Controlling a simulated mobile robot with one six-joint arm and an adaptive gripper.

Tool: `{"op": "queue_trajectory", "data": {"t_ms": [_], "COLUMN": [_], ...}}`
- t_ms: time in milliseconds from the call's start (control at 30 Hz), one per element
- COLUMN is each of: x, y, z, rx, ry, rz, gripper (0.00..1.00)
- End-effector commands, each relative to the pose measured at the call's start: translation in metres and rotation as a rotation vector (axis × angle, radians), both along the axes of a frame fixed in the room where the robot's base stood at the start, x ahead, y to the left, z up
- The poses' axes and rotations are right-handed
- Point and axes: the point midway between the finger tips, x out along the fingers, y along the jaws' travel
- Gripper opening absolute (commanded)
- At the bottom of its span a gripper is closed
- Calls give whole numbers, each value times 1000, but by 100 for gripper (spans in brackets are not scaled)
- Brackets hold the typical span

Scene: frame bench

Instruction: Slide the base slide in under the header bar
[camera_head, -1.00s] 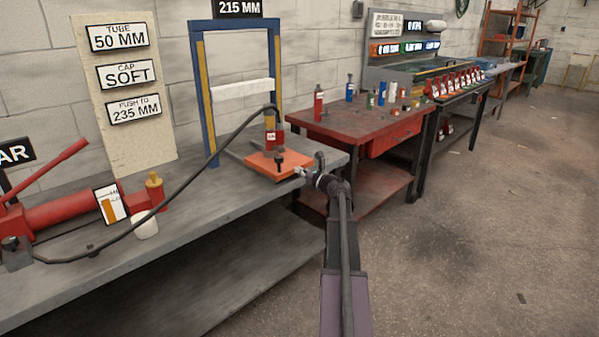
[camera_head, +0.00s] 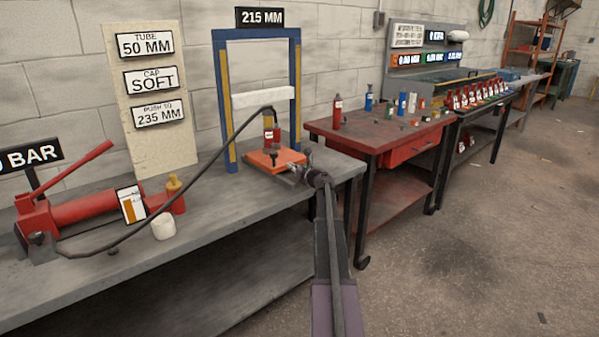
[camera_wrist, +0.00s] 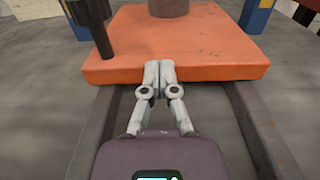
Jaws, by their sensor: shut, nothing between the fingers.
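The base slide is an orange plate (camera_head: 262,161) on the bench, at the foot of a blue and yellow frame. A red cylinder (camera_head: 271,134) stands on it, with a hose running to it, and a dark upright handle (camera_head: 274,151) stands near its front edge. The white header bar (camera_head: 264,95) spans the frame above. My gripper (camera_wrist: 158,66) is shut and empty, its fingertips at the near edge of the orange plate (camera_wrist: 195,45); they look to be touching it. In the head view my gripper (camera_head: 303,166) is at the plate's right side.
Two dark rails (camera_wrist: 251,125) run under the plate toward me. A red table (camera_head: 372,138) with small cylinders stands at right.

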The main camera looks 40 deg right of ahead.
Motion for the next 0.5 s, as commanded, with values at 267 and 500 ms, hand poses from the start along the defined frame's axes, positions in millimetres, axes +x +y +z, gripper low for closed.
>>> {"op": "queue_trajectory", "data": {"t_ms": [267, 500], "x": [31, 38], "y": [-6, -7], "z": [0, 0], "rx": [0, 1], "ry": [0, -1], "rz": [-4, -6], "gripper": [0, 0]}}
